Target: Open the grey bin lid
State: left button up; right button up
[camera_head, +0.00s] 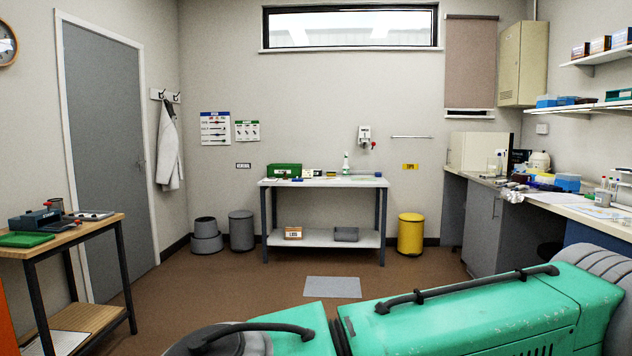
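The grey bin (242,233) is a cylinder standing upright on the brown floor against the back wall, just left of the white-topped bench. Its lid (241,214) lies flat across the top and looks shut. The bin is across the room from me. Neither gripper is in view. A large green arm link of mine with black cables fills the lower right of the view, well apart from the bin.
A stepped grey stool-like object (206,242) stands left of the bin. The white-topped bench (324,183) is to its right, with a yellow bin (410,235) beyond. A wooden-topped table (88,229) stands at left. Open floor (215,285) lies between, with a grey mat (333,287).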

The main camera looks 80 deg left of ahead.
aim_at(241, 213)
jog(key=u, duration=2.45)
